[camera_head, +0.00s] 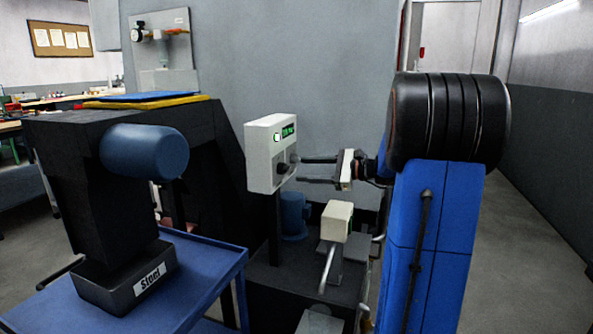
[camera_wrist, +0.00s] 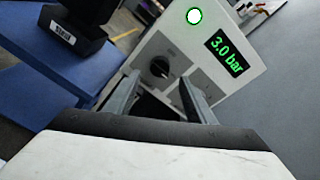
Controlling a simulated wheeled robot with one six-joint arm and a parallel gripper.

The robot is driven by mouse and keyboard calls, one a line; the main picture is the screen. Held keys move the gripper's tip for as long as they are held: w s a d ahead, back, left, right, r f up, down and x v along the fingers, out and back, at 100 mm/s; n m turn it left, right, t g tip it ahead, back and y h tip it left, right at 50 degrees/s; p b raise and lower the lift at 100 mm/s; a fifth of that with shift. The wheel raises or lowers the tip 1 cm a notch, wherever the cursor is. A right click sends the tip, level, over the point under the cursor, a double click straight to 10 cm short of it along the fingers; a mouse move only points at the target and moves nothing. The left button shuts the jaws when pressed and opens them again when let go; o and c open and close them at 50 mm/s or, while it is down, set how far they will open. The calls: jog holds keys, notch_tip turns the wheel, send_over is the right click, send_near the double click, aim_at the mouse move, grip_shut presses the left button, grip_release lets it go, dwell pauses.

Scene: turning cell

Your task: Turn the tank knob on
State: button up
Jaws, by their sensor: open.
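The pressure panel (camera_head: 258,150) is a pale box on a dark post, with a green display and a lit green light on its face. In the wrist view the display (camera_wrist: 226,53) reads 3.0 bar and the light (camera_wrist: 194,16) glows. A round black knob (camera_wrist: 159,68) with a pale pointer mark sits low on the panel face; its label is too small to read. My gripper (camera_head: 299,170) is open in front of the panel. In the wrist view its two fingers (camera_wrist: 158,80) stand either side of the knob's lower part, apparently not gripping it. The right finger hides part of the panel.
Below the panel are a blue motor-like unit (camera_head: 293,215) and a pale box (camera_head: 336,220) on a stand. A grey wall is behind; floor at right is clear.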

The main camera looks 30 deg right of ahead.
jog(key=v, duration=1.1)
jog(key=shift+s+d, duration=0.15)
jog(key=shift+s, duration=0.1)
jog(key=shift+r, duration=0.15)
jog(key=s+a+f+n+g+h, duration=0.1)
jog(key=s+a+f+n+g, duration=0.2)
jog(key=a, duration=0.5)
jog(key=s+a+f+n+g+h, duration=0.1)
jog(key=s+a+f+n+g, duration=0.15)
jog(key=a, duration=0.65)
jog(key=s+a+f+n+g, duration=0.3)
jog(key=a, duration=0.5)
jog(key=s+a+f+n+h, duration=0.2)
jog(key=s+f+n+h, duration=0.2)
jog(key=s+n, duration=0.2)
jog(key=s+a+f+n+h, duration=0.2)
jog(key=s+f+n+h, duration=0.2)
jog(key=s+n, duration=0.3)
jog(key=shift+s+a+f, duration=0.35)
jog(key=shift+s+f, duration=0.2)
jog(key=shift+s, duration=1.75)
